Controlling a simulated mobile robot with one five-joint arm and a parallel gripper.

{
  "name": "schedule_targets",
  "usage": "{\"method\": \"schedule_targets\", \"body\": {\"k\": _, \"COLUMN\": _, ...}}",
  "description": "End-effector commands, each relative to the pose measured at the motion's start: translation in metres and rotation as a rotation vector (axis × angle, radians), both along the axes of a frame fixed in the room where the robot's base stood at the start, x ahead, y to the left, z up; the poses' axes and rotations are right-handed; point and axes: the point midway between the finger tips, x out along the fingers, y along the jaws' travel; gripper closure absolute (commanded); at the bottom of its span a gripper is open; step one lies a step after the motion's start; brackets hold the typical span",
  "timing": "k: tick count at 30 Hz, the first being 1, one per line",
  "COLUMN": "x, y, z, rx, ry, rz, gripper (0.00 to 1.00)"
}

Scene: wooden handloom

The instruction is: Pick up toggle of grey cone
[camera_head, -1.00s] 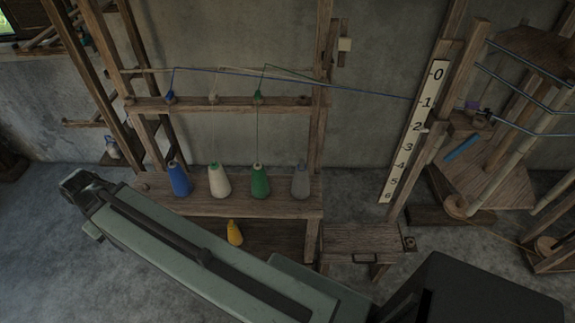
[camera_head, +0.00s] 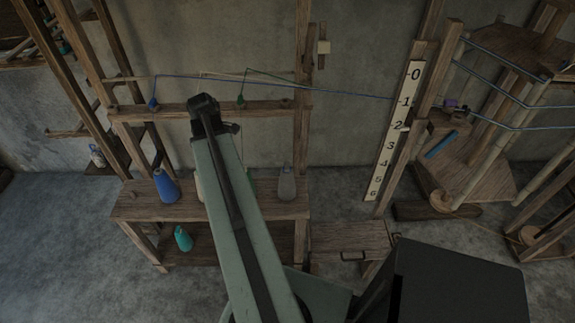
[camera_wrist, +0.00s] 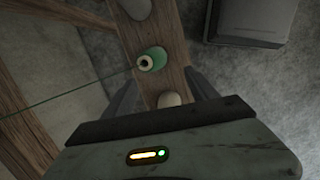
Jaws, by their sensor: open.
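The grey cone (camera_head: 287,184) stands upright at the right end of the cone shelf (camera_head: 135,207). A small dull knob, which looks like its toggle (camera_head: 286,103), sits on the rail above it and is hard to make out.
The blue cone (camera_head: 165,186) stands at the shelf's left, and a teal cone (camera_head: 183,238) is below. The blue toggle (camera_head: 153,103) and green toggle (camera_head: 241,101) are on the rail (camera_head: 265,106). A blue thread crosses right to the numbered scale (camera_head: 394,130). My arm hides the middle cones.

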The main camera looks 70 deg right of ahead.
Motion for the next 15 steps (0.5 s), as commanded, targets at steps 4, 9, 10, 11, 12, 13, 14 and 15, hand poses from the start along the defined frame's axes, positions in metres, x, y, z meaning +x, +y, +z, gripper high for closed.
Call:
{"method": "schedule_targets", "body": {"k": 4, "x": -0.094, "y": -0.071, "z": 0.007, "rx": 0.022, "ry": 0.063, "rz": 0.039, "gripper": 0.33}}
{"method": "schedule_targets", "body": {"k": 9, "x": -0.144, "y": -0.097, "z": 0.009, "rx": 0.042, "ry": 0.096, "rz": 0.077, "gripper": 0.33}}
{"method": "schedule_targets", "body": {"k": 10, "x": -0.147, "y": -0.098, "z": 0.009, "rx": 0.044, "ry": 0.098, "rz": 0.079, "gripper": 0.33}}
{"method": "schedule_targets", "body": {"k": 11, "x": -0.149, "y": -0.098, "z": 0.009, "rx": 0.044, "ry": 0.099, "rz": 0.080, "gripper": 0.33}}
{"method": "schedule_targets", "body": {"k": 12, "x": -0.149, "y": -0.099, "z": 0.009, "rx": 0.046, "ry": 0.099, "rz": 0.082, "gripper": 0.33}}
{"method": "schedule_targets", "body": {"k": 13, "x": -0.149, "y": -0.099, "z": 0.008, "rx": 0.045, "ry": 0.100, "rz": 0.082, "gripper": 0.33}}
{"method": "schedule_targets", "body": {"k": 14, "x": -0.149, "y": -0.099, "z": 0.006, "rx": 0.046, "ry": 0.099, "rz": 0.082, "gripper": 0.33}}
{"method": "schedule_targets", "body": {"k": 15, "x": -0.150, "y": -0.099, "z": 0.001, "rx": 0.045, "ry": 0.099, "rz": 0.082, "gripper": 0.33}}
